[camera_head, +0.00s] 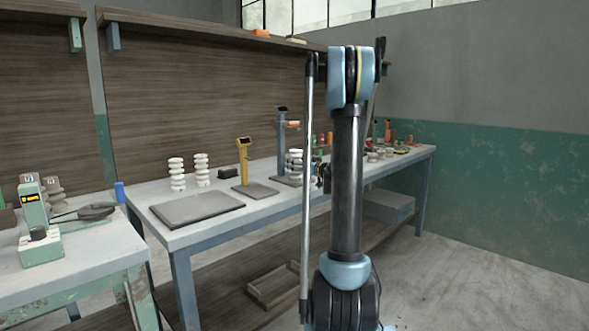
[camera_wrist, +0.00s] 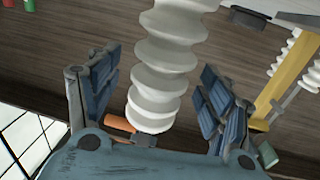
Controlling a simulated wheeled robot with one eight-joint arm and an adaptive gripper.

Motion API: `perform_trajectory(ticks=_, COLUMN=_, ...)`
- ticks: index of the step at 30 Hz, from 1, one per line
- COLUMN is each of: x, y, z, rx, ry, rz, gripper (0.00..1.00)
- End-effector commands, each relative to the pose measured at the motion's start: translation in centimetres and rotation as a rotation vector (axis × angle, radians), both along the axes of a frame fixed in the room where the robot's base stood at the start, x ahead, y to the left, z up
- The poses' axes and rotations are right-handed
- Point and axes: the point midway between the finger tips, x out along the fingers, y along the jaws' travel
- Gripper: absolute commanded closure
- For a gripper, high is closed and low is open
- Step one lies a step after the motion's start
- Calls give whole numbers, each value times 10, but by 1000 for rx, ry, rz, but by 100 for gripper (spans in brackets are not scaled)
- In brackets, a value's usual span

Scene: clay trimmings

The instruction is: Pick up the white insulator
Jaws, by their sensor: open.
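A white ribbed insulator (camera_wrist: 170,65) fills the middle of the wrist view, running from the top edge down between the two fingers. My gripper (camera_wrist: 162,88) is open, with one blue finger on each side of the insulator and visible gaps on both sides. In the head view, two white ribbed insulators, a left one (camera_head: 177,174) and a right one (camera_head: 201,170), stand upright on the bench. Another white insulator (camera_head: 294,163) stands farther along.
A yellow stand (camera_head: 243,160) is near the insulators; it also shows in the wrist view (camera_wrist: 285,80), right of the fingers. A flat grey plate (camera_head: 197,208) lies at the bench front. Small coloured items crowd the far end. A second bench (camera_head: 95,262) stands left.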

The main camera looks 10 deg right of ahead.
Motion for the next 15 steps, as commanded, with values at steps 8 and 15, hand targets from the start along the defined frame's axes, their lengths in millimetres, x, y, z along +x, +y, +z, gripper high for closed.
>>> perform_trajectory(ticks=8, x=12, y=7, z=0, rx=0, ry=0, rz=1, gripper=27)
perform_trajectory(ticks=15, x=12, y=7, z=0, rx=0, ry=0, rz=1, gripper=66)
